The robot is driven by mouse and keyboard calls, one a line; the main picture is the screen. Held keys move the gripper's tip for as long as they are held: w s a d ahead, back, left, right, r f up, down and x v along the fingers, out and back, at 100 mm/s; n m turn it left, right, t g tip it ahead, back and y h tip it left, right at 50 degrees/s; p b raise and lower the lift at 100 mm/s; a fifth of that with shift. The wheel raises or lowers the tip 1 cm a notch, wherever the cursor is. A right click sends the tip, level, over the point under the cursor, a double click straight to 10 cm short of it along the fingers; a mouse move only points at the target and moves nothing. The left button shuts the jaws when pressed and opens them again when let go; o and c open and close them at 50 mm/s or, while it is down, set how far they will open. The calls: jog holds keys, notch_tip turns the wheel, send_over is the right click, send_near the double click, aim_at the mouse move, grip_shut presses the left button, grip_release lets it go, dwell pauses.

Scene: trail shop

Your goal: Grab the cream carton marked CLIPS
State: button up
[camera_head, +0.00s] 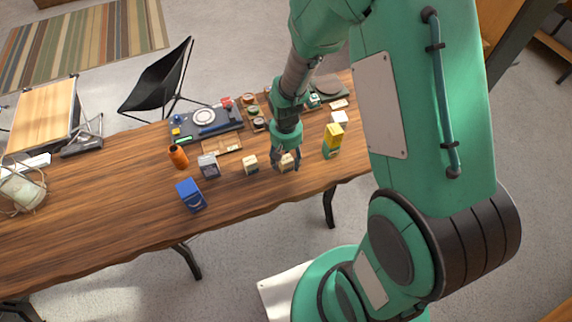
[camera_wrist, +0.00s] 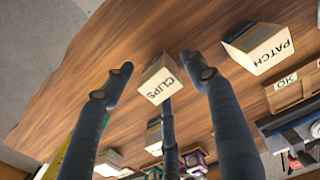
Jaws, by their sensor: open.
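In the head view the carton (camera_head: 287,162) is partly hidden behind my fingers. My gripper (camera_head: 286,160) is open and points down over it; the gripper (camera_wrist: 163,82) shows no finger clearly closed on the carton. A similar cream carton marked PATCH (camera_wrist: 262,50) stands to the right in the wrist view and to the left in the head view (camera_head: 250,165).
On the table (camera_head: 110,210), a yellow and green carton (camera_head: 332,140) stands right of my gripper. A grey carton (camera_head: 209,167), a blue box (camera_head: 190,196) and an orange cylinder (camera_head: 178,157) stand left. Trays and small items fill the far side; the near edge is clear.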

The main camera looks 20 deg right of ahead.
aim_at(286, 158)
jog(key=shift+f, duration=0.1)
dwell(0.5)
jog(key=c, duration=1.3)
jog(key=shift+r+p, duration=0.3)
jog(key=shift+r, duration=0.45)
notch_tip(286, 158, up, 2)
jog(key=shift+r+p, duration=0.2)
jog(key=shift+p, duration=0.2)
jog(key=s+r+p, duration=0.1)
jog(key=s+p, duration=0.1)
jog(key=s, duration=1.4)
jog(key=shift+a, duration=0.15)
